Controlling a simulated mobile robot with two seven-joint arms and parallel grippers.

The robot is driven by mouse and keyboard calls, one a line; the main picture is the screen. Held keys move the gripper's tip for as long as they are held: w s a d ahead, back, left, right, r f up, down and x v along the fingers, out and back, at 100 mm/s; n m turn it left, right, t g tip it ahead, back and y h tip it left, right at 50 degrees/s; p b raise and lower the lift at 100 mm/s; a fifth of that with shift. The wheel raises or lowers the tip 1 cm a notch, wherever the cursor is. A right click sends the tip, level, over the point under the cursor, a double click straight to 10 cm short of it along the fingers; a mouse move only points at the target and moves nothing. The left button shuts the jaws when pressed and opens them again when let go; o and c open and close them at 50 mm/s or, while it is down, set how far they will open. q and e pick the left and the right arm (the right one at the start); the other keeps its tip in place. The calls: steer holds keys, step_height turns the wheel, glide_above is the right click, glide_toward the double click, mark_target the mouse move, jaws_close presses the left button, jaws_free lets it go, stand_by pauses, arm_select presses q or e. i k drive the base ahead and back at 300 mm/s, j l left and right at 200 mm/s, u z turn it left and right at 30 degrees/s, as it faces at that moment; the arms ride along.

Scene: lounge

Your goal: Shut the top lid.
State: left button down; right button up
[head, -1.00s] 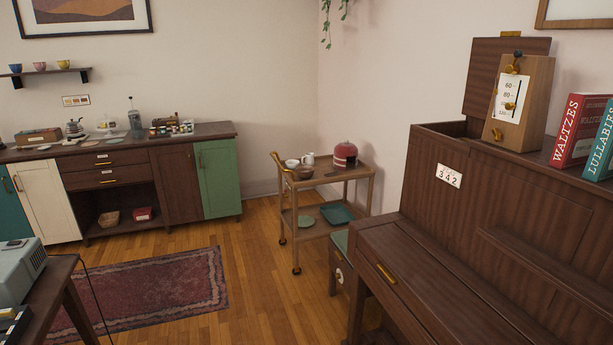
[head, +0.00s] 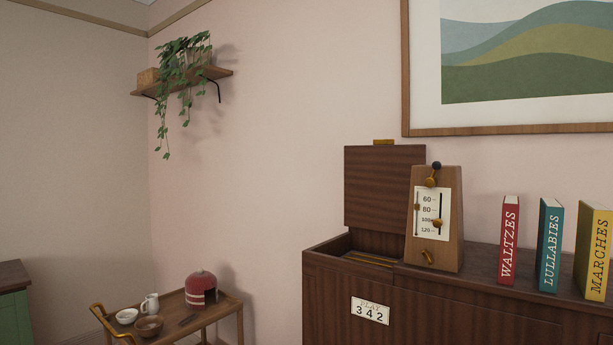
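The top lid (head: 384,188) of the dark wooden piano (head: 325,300) stands raised and upright at the back of the piano's left end. It has a brass handle (head: 384,142) on its upper edge. Below it is an open compartment with brass-coloured strips (head: 370,259) inside. A wooden metronome (head: 435,222) stands on the piano top just right of the opening and overlaps the lid's right edge in the view. Neither of my grippers shows.
Upright books, red (head: 509,240), teal (head: 549,246) and yellow (head: 592,252), stand right of the metronome. A number plate (head: 370,310) is on the piano front. A wooden trolley (head: 215,312) holds a red domed item (head: 201,288), bowls and a jug. A plant shelf (head: 215,72) hangs on the wall.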

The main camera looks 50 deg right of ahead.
mark_target(377, 175)
steer(key=i+j+z, duration=0.15)
steer(key=i, duration=1.2)
steer(key=i+z, duration=0.5)
steer(key=i+j+z, duration=0.25)
steer(key=i+z, duration=0.3)
steer(key=z, duration=0.35)
steer(key=i+j+z, duration=0.1)
steer(key=z, duration=0.35)
steer(key=i+z, duration=0.1)
steer(key=z, duration=0.35)
steer(key=j+z, duration=0.2)
steer(key=z, duration=0.3)
steer(key=i+j+z, duration=0.1)
steer(key=z, duration=0.35)
steer(key=j+z, duration=0.2)
steer(key=z, duration=0.25)
steer(key=j+z, duration=0.2)
steer(key=z, duration=0.15)
steer(key=j+z, duration=0.2)
steer(key=z, duration=0.15)
steer(key=j+z, duration=0.3)
steer(key=i+l, duration=0.05)
